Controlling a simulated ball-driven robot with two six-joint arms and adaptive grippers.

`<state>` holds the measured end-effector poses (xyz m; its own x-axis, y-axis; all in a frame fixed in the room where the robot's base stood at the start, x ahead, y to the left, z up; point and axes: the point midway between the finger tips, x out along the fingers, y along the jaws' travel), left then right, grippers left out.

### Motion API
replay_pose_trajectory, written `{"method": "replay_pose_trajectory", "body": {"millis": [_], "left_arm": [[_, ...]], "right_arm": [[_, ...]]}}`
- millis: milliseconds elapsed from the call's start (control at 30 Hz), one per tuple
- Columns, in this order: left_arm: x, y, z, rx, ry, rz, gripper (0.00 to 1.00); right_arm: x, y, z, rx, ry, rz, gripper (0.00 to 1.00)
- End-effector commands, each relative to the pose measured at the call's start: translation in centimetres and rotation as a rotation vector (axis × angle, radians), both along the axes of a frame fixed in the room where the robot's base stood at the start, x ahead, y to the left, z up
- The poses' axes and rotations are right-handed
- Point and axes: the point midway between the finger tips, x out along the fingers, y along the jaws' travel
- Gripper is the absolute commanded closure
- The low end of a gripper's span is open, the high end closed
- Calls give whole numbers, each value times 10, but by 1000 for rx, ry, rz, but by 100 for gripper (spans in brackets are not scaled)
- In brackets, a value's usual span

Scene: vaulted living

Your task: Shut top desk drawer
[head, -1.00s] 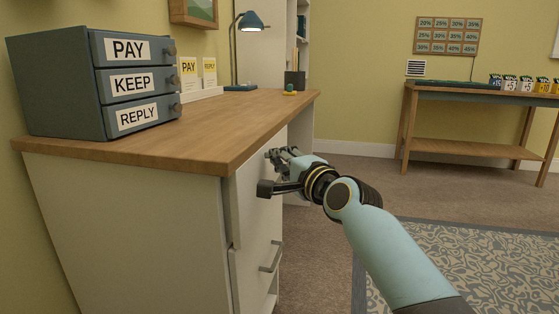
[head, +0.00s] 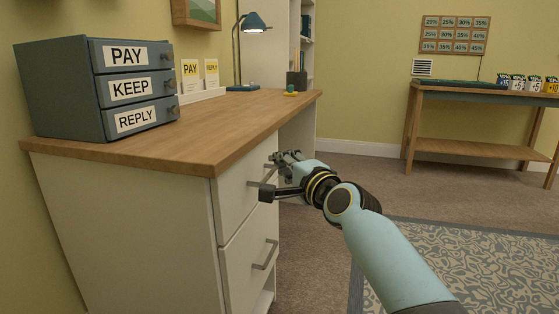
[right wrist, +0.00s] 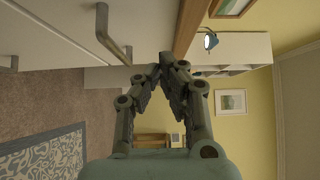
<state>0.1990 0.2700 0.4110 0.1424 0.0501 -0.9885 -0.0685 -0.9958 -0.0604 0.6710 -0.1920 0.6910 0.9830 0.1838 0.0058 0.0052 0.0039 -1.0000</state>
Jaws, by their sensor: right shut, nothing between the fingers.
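The white desk's top drawer (head: 232,197) is under the wooden desktop, and its front looks flush with the cabinet. Its grey bar handle (head: 251,183) is partly hidden behind my right gripper. The right wrist view shows a grey handle (right wrist: 102,30) on a white front. My right gripper (head: 273,164) is at the drawer front, near the handle. Its fingertips meet in the right wrist view (right wrist: 162,57), with nothing between them. I cannot tell whether they touch the front. My left gripper is out of view.
The lower drawer (head: 240,272) has its own handle and looks shut. A grey-blue letter organiser (head: 65,85) and a blue lamp (head: 254,22) stand on the desk. A side table (head: 470,150) is at the back right. The floor right of the desk is open, with a patterned rug (head: 480,270).

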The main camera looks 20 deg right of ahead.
Motion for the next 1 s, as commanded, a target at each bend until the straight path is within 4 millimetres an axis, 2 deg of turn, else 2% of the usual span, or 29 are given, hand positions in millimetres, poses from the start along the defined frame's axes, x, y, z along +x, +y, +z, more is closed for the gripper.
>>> {"method": "replay_pose_trajectory", "body": {"millis": [500, 767, 867, 967, 1000], "left_arm": [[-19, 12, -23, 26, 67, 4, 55], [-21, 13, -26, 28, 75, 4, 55], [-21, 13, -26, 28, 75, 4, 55], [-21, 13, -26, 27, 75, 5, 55], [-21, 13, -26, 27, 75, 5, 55]], "right_arm": [[-81, -16, 1, 0, 0, 0, 100], [-93, -17, -1, -1, 3, 0, 100], [-105, -18, -20, -4, 41, 1, 100], [-136, -21, -63, -33, 130, 4, 100], [-154, -21, -86, -74, 183, 17, 100]]}}
